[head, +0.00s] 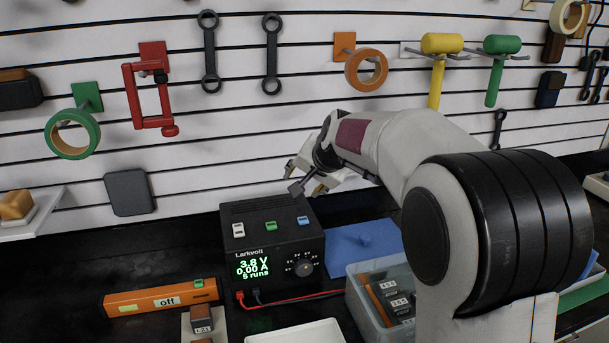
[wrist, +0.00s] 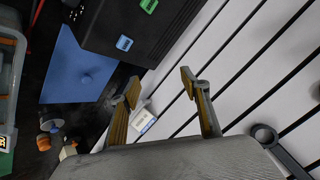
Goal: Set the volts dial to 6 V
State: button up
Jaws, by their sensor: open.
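The black Larkvoll power supply (head: 248,235) stands on the dark bench in the head view. Its green display (head: 253,269) reads 3.8 V, 0.00 A and 5 runs. The volts dial (head: 303,269) is a dark round knob on the front panel, right of the display, with small marks around it. My gripper (head: 293,178) is above and behind the supply's right side, apart from the dial. In the wrist view my gripper (wrist: 160,87) is open with nothing between its fingers.
A blue sheet (head: 365,241) lies right of the supply, and a clear bin (head: 357,299) of labelled blocks stands in front of it. A red lead (head: 300,299) runs from the supply. An orange device (head: 160,299) marked "off" lies left. Tools hang on the slatted wall behind.

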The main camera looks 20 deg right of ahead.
jog(key=shift+r, duration=0.85)
jog(key=s+a+f+n+g+h, duration=0.1)
jog(key=s+a+f+n, duration=0.1)
jog(key=f, duration=0.1)
jog(key=s+a+f+n+g+h, duration=0.1)
jog(key=s+a+f+n+h, duration=0.1)
jog(key=s+f, duration=0.1)
jog(key=s+a+f+n+h, duration=0.1)
jog(key=s+a+f+n, duration=0.1)
jog(key=a+f+n, duration=0.1)
jog(key=shift+s+f+g, duration=0.1)
jog(key=shift+s+g, duration=0.1)
jog(key=shift+g, duration=0.2)
jog(key=n+g+h, duration=0.2)
send_near(304, 269)
jog(key=shift+x, duration=0.75)
jog(key=shift+s+d, duration=0.1)
jog(key=shift+x, duration=3.9)
